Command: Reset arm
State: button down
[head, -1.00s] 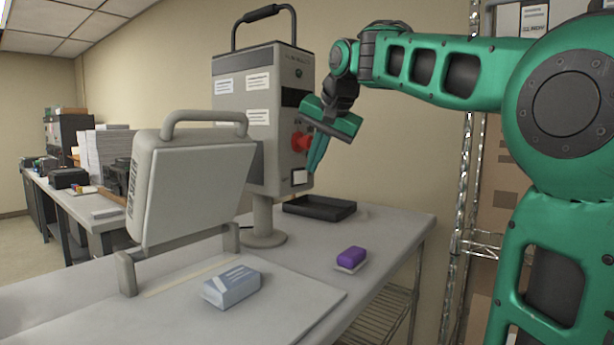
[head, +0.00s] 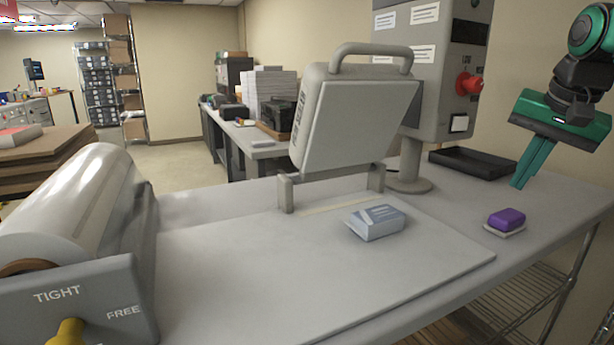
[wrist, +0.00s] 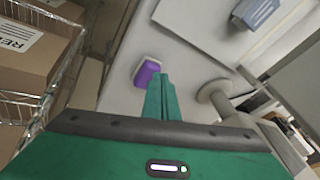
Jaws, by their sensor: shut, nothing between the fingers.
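My gripper (head: 519,186) is green and shows at the right of the head view, in the air above the right part of the table (head: 300,265). Its two fingers are together, pointing down, with nothing between them. In the wrist view the shut fingers (wrist: 163,80) point toward the table, with a purple block (wrist: 146,74) beside their tips. In the head view the purple block (head: 507,218) sits on a pale pad, below the gripper and apart from it. Most of my arm is outside the head view.
A blue-white pack (head: 378,221) lies on the table before a raised hinged grey panel (head: 355,120). A grey machine with a red knob (head: 468,83) and a black tray (head: 470,162) stand behind. A film roll (head: 75,200) is at left. Boxes on a wire rack (wrist: 35,50) show in the wrist view.

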jog(key=s+f+n+g, duration=0.2)
jog(key=s+f+g, duration=0.2)
jog(key=s+f, duration=1.9)
jog(key=shift+s+f+g+y, duration=0.25)
jog(key=shift+f+g+y, duration=0.05)
jog(key=shift+f, duration=0.45)
